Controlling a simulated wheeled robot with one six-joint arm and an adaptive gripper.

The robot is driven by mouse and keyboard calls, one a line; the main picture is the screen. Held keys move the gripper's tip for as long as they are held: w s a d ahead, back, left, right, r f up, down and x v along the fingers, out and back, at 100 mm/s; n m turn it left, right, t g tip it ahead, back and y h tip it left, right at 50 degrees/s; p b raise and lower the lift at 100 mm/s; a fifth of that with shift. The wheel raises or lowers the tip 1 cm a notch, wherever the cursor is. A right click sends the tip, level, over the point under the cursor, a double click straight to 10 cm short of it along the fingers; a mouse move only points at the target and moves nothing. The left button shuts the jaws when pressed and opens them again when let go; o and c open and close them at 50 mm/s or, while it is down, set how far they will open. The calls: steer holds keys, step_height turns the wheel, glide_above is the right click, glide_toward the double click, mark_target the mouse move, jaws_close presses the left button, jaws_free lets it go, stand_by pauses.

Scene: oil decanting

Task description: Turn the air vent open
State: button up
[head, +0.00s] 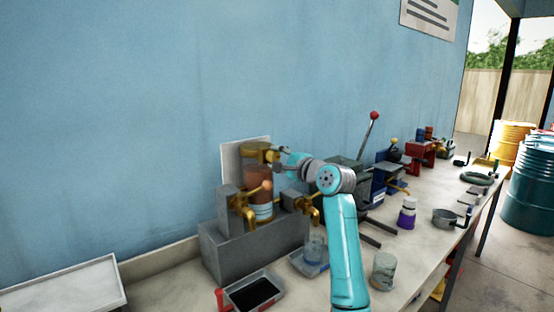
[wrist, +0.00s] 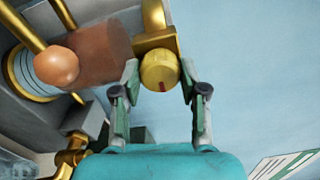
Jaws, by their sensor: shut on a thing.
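The air vent (wrist: 160,70) is a round brass knob with a small red mark at its lower edge in the wrist view. It sits on a brass fitting (wrist: 153,18). My gripper (wrist: 161,82) is shut on this knob, with one finger on each side. In the head view my gripper (head: 279,158) is at the brass top (head: 258,151) of a copper-brown vessel (head: 259,180). My fingers and wrist partly hide the knob there.
A brass lever with an orange ball (wrist: 56,66) is close by on the left in the wrist view. A brass tap (head: 312,212) is over a glass jar (head: 314,247). A black-filled tray (head: 254,291) and a grey tin (head: 384,270) stand on the bench. The blue wall is behind.

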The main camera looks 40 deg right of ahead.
stand_by(0.3)
steer(key=o, duration=1.1)
steer(key=shift+o, duration=0.2)
steer(key=shift+s, duration=0.1)
steer(key=s, duration=1.1)
steer(key=shift+s+d, duration=0.25)
steer(key=shift+s, duration=0.15)
